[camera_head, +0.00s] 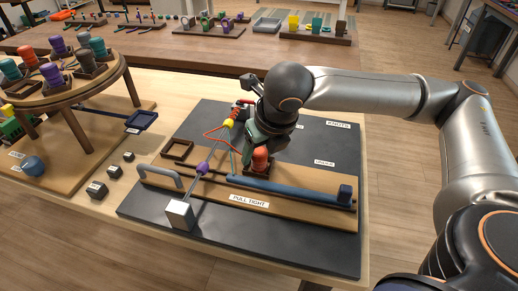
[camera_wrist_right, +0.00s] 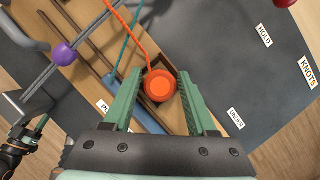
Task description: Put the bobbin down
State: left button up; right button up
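The orange bobbin (camera_head: 261,157) stands in a small square brown holder (camera_head: 258,169) on the wooden strip of the dark board. From above it shows as a round orange top (camera_wrist_right: 159,86) inside the square, with an orange cord running up from it. My right gripper (camera_wrist_right: 160,88) is open, its green fingers on either side of the bobbin with gaps visible. In the head view the right gripper (camera_head: 256,143) is partly hidden by its own wrist. Part of my left gripper seems to show at the lower left edge of the right wrist view; its fingers are unclear.
An empty square holder (camera_head: 177,149) lies left of the bobbin. A blue bar (camera_head: 290,191) runs close in front, and a rod with a purple bead (camera_head: 203,167) stands to the left. A round rack (camera_head: 62,85) of bobbins stands far left. The board's right side is clear.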

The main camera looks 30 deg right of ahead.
jog(key=shift+o, duration=0.9)
jog(key=shift+r, duration=0.1)
jog(key=shift+r, duration=0.2)
jog(key=p+v, duration=0.3)
jog(key=v, duration=0.9)
jog(key=shift+p, duration=0.4)
jog(key=shift+w, duration=0.1)
